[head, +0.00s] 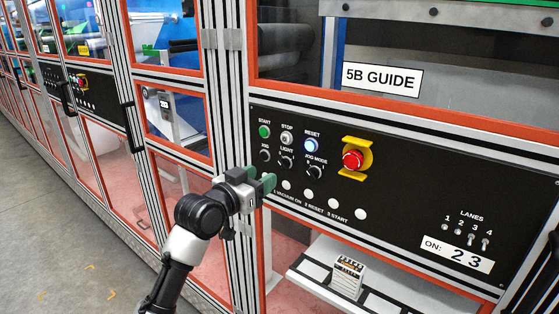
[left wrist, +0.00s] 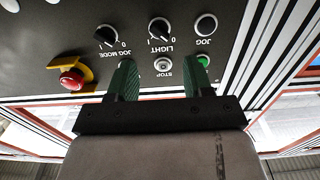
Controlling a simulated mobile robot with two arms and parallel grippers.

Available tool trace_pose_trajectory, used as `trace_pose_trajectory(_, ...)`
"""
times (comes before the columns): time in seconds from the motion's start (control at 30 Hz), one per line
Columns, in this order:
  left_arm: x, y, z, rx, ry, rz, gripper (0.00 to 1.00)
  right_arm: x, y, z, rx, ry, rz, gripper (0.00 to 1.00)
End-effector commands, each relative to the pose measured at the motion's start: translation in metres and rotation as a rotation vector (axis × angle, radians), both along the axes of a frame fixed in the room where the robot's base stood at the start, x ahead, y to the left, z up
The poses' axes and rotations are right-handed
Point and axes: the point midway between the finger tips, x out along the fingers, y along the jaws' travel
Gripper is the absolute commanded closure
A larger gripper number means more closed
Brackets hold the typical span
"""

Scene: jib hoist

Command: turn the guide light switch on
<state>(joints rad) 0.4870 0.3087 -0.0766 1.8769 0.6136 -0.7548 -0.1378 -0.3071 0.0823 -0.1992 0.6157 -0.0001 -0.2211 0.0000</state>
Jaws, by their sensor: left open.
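The guide light switch (head: 287,162) is a black rotary knob under the label LIGHT on the black 5B GUIDE panel (head: 400,195). In the left wrist view the picture is upside down, and the light switch (left wrist: 160,29) stands beyond the fingertips, between the marks 0 and 1. I cannot tell for sure which mark its pointer faces. My left gripper (head: 263,180) has green fingers, open and empty, at the panel's left edge, below and left of the switch. In the left wrist view the gripper (left wrist: 161,72) has its fingers spread apart. My right gripper is not in view.
A red emergency stop (head: 353,159) with a yellow guard is at the right. Lane toggles (head: 471,239) sit lower right.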

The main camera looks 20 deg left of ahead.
Motion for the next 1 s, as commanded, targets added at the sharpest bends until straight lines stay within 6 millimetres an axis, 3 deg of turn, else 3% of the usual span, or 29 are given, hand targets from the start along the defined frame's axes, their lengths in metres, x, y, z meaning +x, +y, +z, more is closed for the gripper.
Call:
trace_pose_trajectory(0.17,0.034,-0.013,0.004,-0.004,0.001,0.0,0.49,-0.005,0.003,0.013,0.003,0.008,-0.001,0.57)
trace_pose_trajectory(0.4,0.065,-0.023,0.002,-0.002,0.002,0.001,0.49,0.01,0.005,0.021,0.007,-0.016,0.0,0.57)
trace_pose_trajectory(0.83,0.073,-0.027,0.0,0.0,0.0,0.001,0.49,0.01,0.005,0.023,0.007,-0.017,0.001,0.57)
trace_pose_trajectory(1.0,0.073,-0.027,0.0,-0.001,0.0,0.001,0.74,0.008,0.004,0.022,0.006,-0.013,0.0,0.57)
